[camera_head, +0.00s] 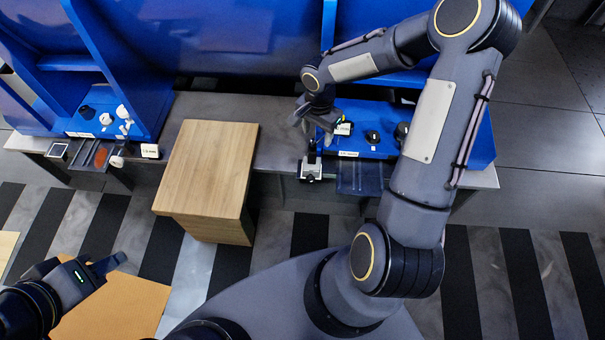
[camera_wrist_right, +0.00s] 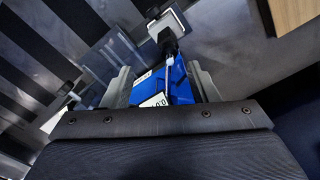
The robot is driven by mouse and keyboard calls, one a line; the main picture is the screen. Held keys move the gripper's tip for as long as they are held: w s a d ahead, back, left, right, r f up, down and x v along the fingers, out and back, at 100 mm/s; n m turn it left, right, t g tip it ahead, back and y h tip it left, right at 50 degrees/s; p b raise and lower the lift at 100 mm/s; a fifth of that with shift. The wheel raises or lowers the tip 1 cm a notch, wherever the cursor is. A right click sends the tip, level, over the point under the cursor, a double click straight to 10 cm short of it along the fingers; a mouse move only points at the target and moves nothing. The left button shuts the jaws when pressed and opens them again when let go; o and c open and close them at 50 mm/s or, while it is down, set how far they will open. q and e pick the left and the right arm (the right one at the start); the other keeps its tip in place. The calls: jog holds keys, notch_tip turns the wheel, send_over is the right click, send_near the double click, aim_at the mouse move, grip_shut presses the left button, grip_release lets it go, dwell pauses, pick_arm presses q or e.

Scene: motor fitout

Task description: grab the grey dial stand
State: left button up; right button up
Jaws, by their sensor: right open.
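The dial stand (camera_head: 311,170) has a light grey block base and a dark upright post. It stands at the front edge of the grey bench, left of the blue tray. In the right wrist view its base (camera_wrist_right: 167,24) and post show at the top, beyond the fingertips. My right gripper (camera_head: 317,122) is open above and behind the stand, with no visible contact. In its wrist view the gripper (camera_wrist_right: 163,82) has its fingers apart, with blue tray surface and a white label seen between them. My left gripper (camera_head: 106,268) is low at the left, away from the stand; its jaw opening is unclear.
The blue tray (camera_head: 475,150) holds dark round parts (camera_head: 372,136) right of the stand. A clear bin (camera_head: 360,178) hangs at the bench front. A wooden cabinet (camera_head: 208,165) stands to the left. Blue shelving (camera_head: 200,35) rises behind. A left blue stand (camera_head: 90,128) holds small white parts.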

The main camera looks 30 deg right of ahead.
aim_at(313, 146)
jog(key=f, duration=0.2)
jog(key=f+b, duration=0.1)
jog(key=f, duration=0.2)
jog(key=w+f+b, duration=0.1)
jog(key=f, duration=0.2)
jog(key=shift+w+a, duration=0.1)
jog(key=shift+a, duration=0.2)
jog(key=shift+f, duration=0.65)
jog(key=shift+c, duration=0.4)
grip_shut()
jog(key=shift+r, duration=0.1)
